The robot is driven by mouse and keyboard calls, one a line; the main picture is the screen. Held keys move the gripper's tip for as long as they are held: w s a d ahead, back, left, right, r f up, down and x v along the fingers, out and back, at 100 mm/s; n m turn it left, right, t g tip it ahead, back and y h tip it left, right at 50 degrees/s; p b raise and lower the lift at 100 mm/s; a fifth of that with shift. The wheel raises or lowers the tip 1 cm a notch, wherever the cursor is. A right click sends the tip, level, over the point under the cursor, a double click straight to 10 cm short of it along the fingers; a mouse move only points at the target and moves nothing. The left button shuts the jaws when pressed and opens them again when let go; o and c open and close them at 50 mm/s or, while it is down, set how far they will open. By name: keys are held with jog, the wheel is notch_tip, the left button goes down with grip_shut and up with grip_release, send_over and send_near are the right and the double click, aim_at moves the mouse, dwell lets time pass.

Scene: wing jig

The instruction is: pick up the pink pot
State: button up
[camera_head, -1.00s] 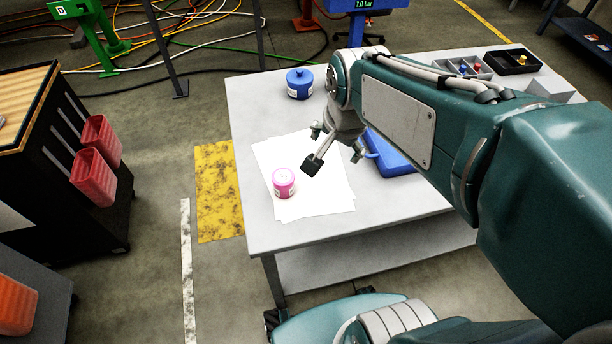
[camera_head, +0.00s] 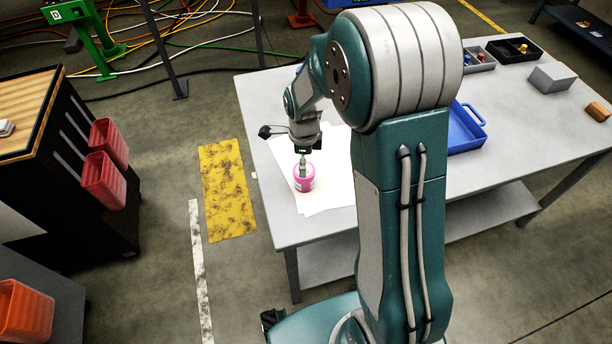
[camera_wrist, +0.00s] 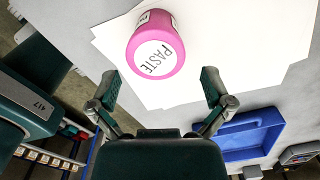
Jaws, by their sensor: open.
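The pink pot (camera_head: 304,178) stands upright on white paper (camera_head: 331,190) near the left side of the table. In the wrist view the pink pot (camera_wrist: 155,46) shows its white lid marked PASTE. My gripper (camera_head: 303,160) is right over the pot in the head view, and a finger overlaps the pot there. In the wrist view my gripper (camera_wrist: 160,84) is open, with its two fingers apart. The pot lies ahead of the fingertips, nearer the left one, and is not held. Whether a finger touches it I cannot tell.
A blue tray (camera_head: 466,130) lies right of the paper, partly behind my arm. A grey block (camera_head: 552,78), an orange-brown block (camera_head: 598,111) and a black tray (camera_head: 514,48) are at the right end of the table (camera_head: 520,130).

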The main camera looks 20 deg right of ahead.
aim_at(303, 185)
jog(key=shift+a+f, duration=0.55)
jog(key=shift+f, duration=0.3)
jog(key=f, duration=0.2)
jog(key=d+f, duration=0.1)
jog(key=f, duration=0.2)
jog(key=shift+s+d, duration=0.15)
jog(key=shift+d, duration=0.05)
jog(key=shift+a, duration=0.25)
jog(key=shift+c, duration=0.6)
jog(key=shift+a, duration=0.15)
jog(key=c, duration=0.8)
